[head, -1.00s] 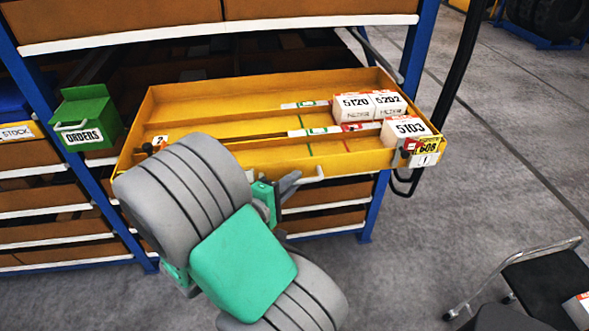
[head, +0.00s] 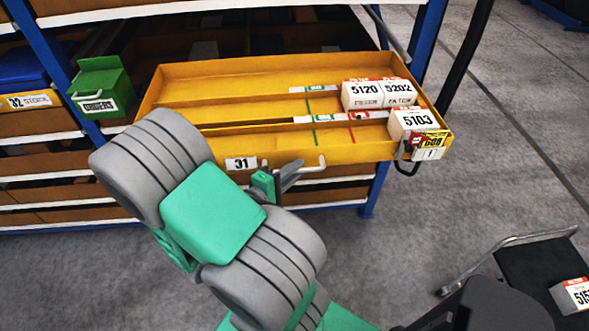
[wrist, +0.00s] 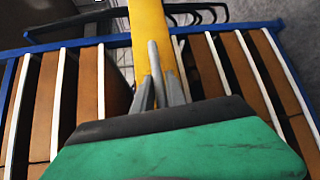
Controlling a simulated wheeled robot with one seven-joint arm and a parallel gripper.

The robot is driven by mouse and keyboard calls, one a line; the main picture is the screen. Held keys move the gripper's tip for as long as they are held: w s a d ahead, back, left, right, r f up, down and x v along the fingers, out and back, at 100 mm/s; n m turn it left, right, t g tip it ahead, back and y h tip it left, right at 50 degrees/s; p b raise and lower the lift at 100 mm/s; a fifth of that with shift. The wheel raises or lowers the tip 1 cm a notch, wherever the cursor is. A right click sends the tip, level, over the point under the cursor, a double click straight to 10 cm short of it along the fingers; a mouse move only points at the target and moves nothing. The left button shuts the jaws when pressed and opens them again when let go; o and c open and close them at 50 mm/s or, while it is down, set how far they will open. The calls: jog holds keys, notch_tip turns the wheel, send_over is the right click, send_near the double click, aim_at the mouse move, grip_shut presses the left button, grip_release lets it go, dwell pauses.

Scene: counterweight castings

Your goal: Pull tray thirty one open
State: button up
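Tray thirty one (head: 215,77) is a yellow tray standing well out from the blue rack, with a "31" label (head: 241,163) on its front. A pale bar handle (head: 318,163) runs along that front. My gripper (head: 284,172) is at the handle's left part. In the wrist view, the fingers of my gripper (wrist: 157,92) lie on either side of the pale handle bar (wrist: 153,56) and look closed on it. The tray's yellow edge (wrist: 144,25) is beyond them. My arm hides the tray's left front corner.
Boxes 5120 (head: 362,94), 5202 (head: 398,92) and 5103 (head: 417,123) sit in the tray's right end. A green "ORDERS" box (head: 104,82) is at left. A cart (head: 530,262) stands at lower right. Grey floor is clear between.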

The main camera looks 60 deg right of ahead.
jog(key=o, duration=0.3)
jog(key=a, duration=0.5)
jog(key=w+a+r, duration=0.1)
jog(key=a, duration=0.2)
jog(key=shift+b, duration=0.3)
jog(key=shift+d, duration=0.1)
